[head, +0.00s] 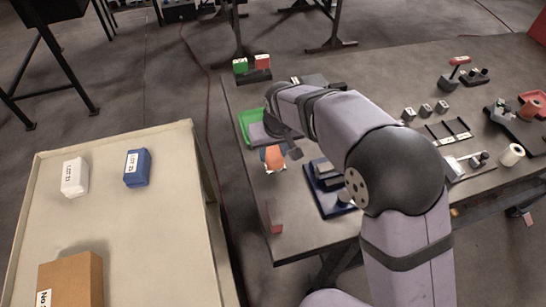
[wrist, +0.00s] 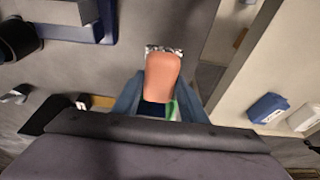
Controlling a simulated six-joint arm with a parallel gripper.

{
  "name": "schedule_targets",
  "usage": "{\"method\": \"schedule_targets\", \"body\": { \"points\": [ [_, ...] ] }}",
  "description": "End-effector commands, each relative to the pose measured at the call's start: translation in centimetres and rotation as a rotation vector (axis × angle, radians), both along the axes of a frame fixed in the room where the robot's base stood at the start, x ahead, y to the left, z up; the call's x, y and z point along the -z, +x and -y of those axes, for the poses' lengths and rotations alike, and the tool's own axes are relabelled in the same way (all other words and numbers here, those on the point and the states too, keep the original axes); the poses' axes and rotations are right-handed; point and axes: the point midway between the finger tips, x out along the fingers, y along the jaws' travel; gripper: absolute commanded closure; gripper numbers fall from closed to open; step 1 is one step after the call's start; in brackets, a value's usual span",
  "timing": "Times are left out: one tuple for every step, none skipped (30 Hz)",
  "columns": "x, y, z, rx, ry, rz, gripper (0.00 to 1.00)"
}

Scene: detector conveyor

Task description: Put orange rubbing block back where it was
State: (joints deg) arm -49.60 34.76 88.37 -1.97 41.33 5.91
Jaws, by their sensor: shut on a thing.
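The orange rubbing block (head: 273,157) is at the left part of the dark work table, beside the front of the green tray (head: 247,122). In the wrist view the block (wrist: 162,76) sits between the two bluish fingers of my gripper (wrist: 159,98), which is shut on it. A crinkled silvery edge shows at its far end. My gripper also shows in the head view (head: 276,154), partly hidden by my arm. I cannot tell whether the block touches the table.
A blue fixture (head: 328,193) stands right of the block, and a small red-topped piece (head: 274,220) lies nearer the front edge. Green and red blocks (head: 252,66) stand at the back corner. A cream bench (head: 150,225) at left holds white and blue boxes and a carton.

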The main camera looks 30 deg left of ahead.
Motion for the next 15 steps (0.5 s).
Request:
{"method": "schedule_targets", "body": {
  "points": [
    [0.0, 0.0, 0.0, 0.000, 0.001, 0.001, 0.82],
    [0.0, 0.0, 0.0, 0.000, 0.001, 0.001, 0.82],
    [0.1, 0.0, 0.0, 0.000, 0.001, 0.001, 0.82],
    [0.2, 0.0, 0.0, 0.000, 0.001, 0.001, 0.82],
    [0.3, 0.0, 0.0, 0.000, 0.000, 0.000, 0.82],
    [0.6, 0.0, 0.1, 0.000, -0.001, -0.001, 0.82],
    [1.0, -0.1, 0.1, 0.000, -0.002, -0.002, 0.82],
    [1.3, -0.1, 0.1, 0.000, -0.003, -0.003, 0.82],
    [1.8, -0.1, 0.1, 0.000, -0.003, -0.003, 0.82],
    [2.2, -0.1, 0.1, 0.000, -0.002, -0.002, 0.82],
    [2.5, -0.1, 0.1, 0.000, -0.003, -0.003, 0.82],
    [2.9, 0.0, 0.0, 0.000, -0.002, -0.002, 0.82],
    [3.2, 0.0, 0.0, 0.000, -0.001, -0.001, 0.82],
    [3.4, 0.0, 0.0, 0.000, -0.001, -0.001, 0.82],
    [3.6, 0.0, 0.0, 0.000, -0.001, -0.001, 0.82]
  ]
}}
